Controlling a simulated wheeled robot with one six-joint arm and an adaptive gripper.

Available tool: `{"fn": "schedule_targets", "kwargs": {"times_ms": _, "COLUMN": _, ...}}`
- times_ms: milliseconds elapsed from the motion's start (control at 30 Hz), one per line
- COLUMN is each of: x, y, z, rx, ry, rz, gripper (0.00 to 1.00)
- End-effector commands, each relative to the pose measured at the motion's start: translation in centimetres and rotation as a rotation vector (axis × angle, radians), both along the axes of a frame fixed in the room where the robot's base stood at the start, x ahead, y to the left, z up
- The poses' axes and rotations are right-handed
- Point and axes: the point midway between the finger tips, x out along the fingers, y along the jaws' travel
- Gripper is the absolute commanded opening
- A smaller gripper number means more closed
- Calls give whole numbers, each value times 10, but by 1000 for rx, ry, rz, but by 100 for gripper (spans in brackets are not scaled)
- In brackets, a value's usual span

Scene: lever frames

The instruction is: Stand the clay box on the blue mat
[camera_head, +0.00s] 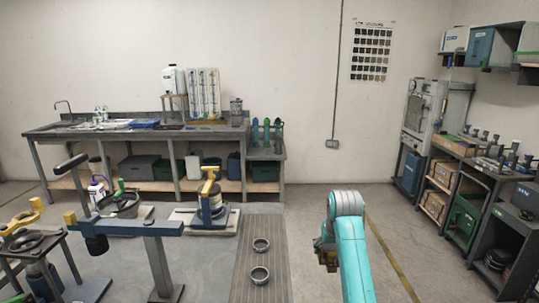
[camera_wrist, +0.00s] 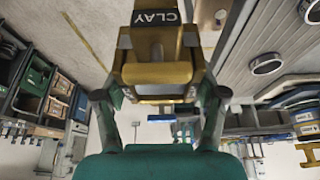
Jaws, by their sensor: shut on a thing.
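In the wrist view the clay box (camera_wrist: 157,74) is a mustard-yellow block with a dark label reading CLAY at its top edge in the picture. My gripper (camera_wrist: 160,93) has a finger on each side of it and is shut on it. In the head view my gripper (camera_head: 326,250) is at the lower right of centre, over the floor, and the box is mostly hidden behind my teal arm. A flat blue piece (camera_head: 146,123) lies on the long bench at the back left; I cannot tell whether it is the blue mat.
The long grey bench (camera_head: 100,134) stands at the back wall. Stands with dark pans and yellow-handled levers fill the left front. Two metal rings (camera_head: 260,275) lie on a grey ribbed strip (camera_head: 245,290). Dark shelves (camera_head: 500,215) line the right. Floor between is clear.

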Motion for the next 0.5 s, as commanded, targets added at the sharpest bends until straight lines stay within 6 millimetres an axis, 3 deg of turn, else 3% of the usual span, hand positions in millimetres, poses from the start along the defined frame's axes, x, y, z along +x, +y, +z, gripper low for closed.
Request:
{"fn": "schedule_targets", "kwargs": {"times_ms": 267, "x": -29, "y": 2, "z": -37, "rx": -1, "ry": 2, "rz": -45, "gripper": 1}}
{"fn": "schedule_targets", "kwargs": {"times_ms": 500, "x": -76, "y": 2, "z": -84, "rx": -1, "ry": 4, "rz": -113, "gripper": 1}}
